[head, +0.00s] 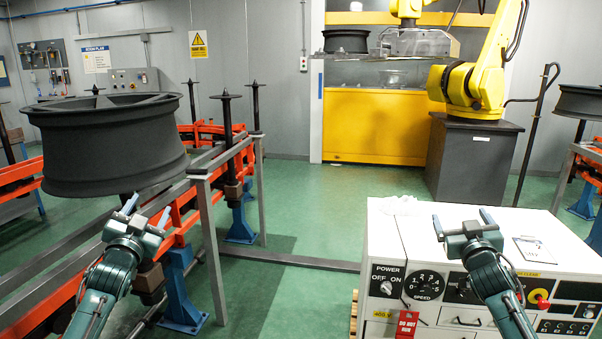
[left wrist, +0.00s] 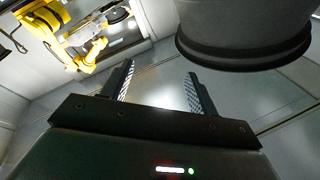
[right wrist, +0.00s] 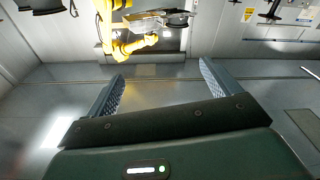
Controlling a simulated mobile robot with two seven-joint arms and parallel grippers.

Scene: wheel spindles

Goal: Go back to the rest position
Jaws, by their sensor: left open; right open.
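My left gripper (head: 146,212) is open and empty, just below and in front of a large dark wheel (head: 110,150) on the left. In the left wrist view my left gripper's two fingers (left wrist: 158,88) stand apart with nothing between them, and the wheel (left wrist: 245,35) shows at the upper right. My right gripper (head: 463,222) is open and empty, over or in front of the white control cabinet (head: 400,235). In the right wrist view its fingers (right wrist: 162,88) are also apart, with nothing between them.
An orange rail frame with spindles (head: 228,135) runs along the left, with a grey post (head: 210,245) near my left arm. A yellow robot (head: 480,75) on a dark pedestal (head: 470,155) stands at the back. Green floor (head: 320,210) is clear in the middle.

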